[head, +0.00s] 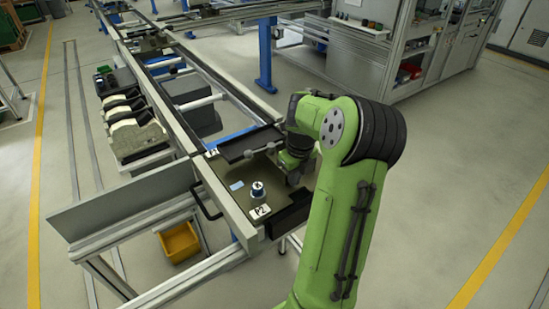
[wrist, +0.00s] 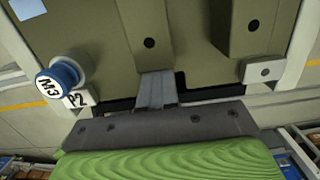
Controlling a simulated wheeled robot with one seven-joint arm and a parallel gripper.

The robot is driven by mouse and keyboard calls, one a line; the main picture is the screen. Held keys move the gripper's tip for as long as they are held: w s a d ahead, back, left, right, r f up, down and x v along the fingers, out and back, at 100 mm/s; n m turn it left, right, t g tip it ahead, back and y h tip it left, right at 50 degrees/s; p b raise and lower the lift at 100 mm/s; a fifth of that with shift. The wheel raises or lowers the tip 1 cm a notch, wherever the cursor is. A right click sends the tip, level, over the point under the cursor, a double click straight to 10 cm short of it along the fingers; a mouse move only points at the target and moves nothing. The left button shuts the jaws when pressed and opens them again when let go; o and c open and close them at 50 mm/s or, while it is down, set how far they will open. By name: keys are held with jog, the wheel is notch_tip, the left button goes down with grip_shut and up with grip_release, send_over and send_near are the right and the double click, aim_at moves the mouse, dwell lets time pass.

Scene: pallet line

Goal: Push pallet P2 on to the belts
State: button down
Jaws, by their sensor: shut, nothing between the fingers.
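Pallet P2 (head: 236,173) is an olive plate at the near end of the conveyor line in the head view.
The conveyor frame (head: 185,128) runs away to the back left, with a dark crosspiece (head: 250,144) just beyond the pallet. A side rack of curved parts (head: 130,130) stands left. A yellow bin (head: 180,242) sits below. The floor at right is clear up to a grey cabinet (head: 355,65).

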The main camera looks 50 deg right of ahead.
aim_at(268, 147)
jog(key=shift+w+d+r+p, duration=0.1)
jog(key=shift+w+d+p, duration=0.2)
jog(key=shift+w+p, duration=0.75)
jog(key=shift+w+d+p, duration=0.25)
jog(key=shift+w+p, duration=0.1)
jog(key=shift+w, duration=1.3)
jog(key=shift+w+d+r+p, duration=0.1)
jog(key=shift+w+d+p, duration=0.2)
jog(key=shift+w+p, duration=0.75)
jog(key=shift+w+d+f+p, duration=0.1)
jog(key=shift+w+d+p, duration=0.2)
jog(key=shift+w+p, duration=0.9)
jog(key=shift+w+d+r+p, duration=0.1)
jog(key=shift+w+d+p, duration=0.2)
jog(key=shift+w+p, duration=0.9)
jog(key=shift+w+d+f+p, duration=0.1)
jog(key=shift+w+d+p, duration=0.4)
jog(key=shift+w, duration=1.2)
jog(key=shift+s+a+r+b, duration=0.2)
jog(key=shift+s+b, duration=0.15)
jog(key=shift+s, duration=0.15)
jog(key=shift+s+a+r+b, duration=0.2)
jog(key=shift+s+b, duration=0.15)
jog(key=shift+s, duration=0.1)
jog(key=shift+s+a+r+b, duration=0.15)
jog(key=shift+s+r+b, duration=0.25)
jog(key=shift+s+r, duration=0.15)
notch_tip(268, 147, up, 8)
jog(key=p, duration=0.5)
jog(key=shift+p, duration=0.3)
